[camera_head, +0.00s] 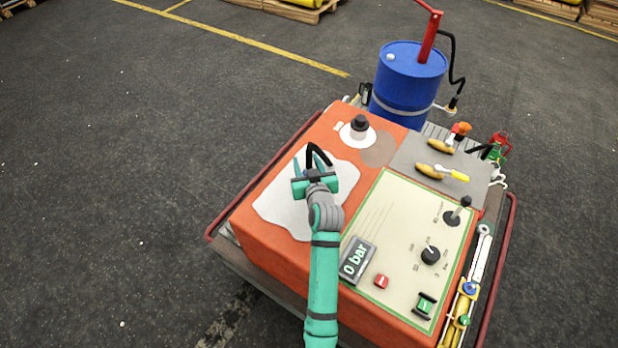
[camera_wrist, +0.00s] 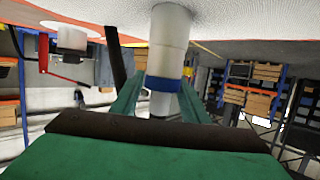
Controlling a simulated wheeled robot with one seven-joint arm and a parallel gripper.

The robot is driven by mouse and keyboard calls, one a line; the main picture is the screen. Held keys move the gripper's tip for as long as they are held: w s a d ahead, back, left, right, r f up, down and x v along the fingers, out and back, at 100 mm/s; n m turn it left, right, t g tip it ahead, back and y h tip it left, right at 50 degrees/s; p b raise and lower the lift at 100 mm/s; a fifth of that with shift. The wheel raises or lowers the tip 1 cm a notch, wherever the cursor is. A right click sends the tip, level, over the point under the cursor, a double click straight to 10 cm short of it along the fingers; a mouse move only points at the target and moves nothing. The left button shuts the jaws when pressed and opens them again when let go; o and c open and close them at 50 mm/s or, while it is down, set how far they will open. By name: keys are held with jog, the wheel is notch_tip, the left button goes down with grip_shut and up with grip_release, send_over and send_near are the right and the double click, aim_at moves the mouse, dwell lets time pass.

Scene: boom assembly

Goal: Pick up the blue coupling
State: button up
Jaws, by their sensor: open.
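A pale cylinder (camera_wrist: 170,45) with a blue band (camera_wrist: 163,84) shows in the wrist view; I take it for the blue coupling, though I cannot be sure. It appears between the two green fingers of my gripper (camera_wrist: 160,100). The fingers are open, and I cannot tell whether they touch it. In the head view my gripper (camera_head: 312,170) is over the pale cloth patch (camera_head: 280,208) on the orange bench and hides what is between its fingers. A blue ring-like part (camera_head: 470,288) also sits on the bench's right side rail.
A blue drum (camera_head: 408,80) with a red pump handle (camera_head: 430,35) stands behind the bench. A black-topped part (camera_head: 359,125) stands beyond my gripper. A control panel (camera_head: 400,220) with knobs and a gauge lies to the right. The floor at left is clear.

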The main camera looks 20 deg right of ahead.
grip_shut()
jog(key=shift+f, duration=0.1)
dwell(0.3)
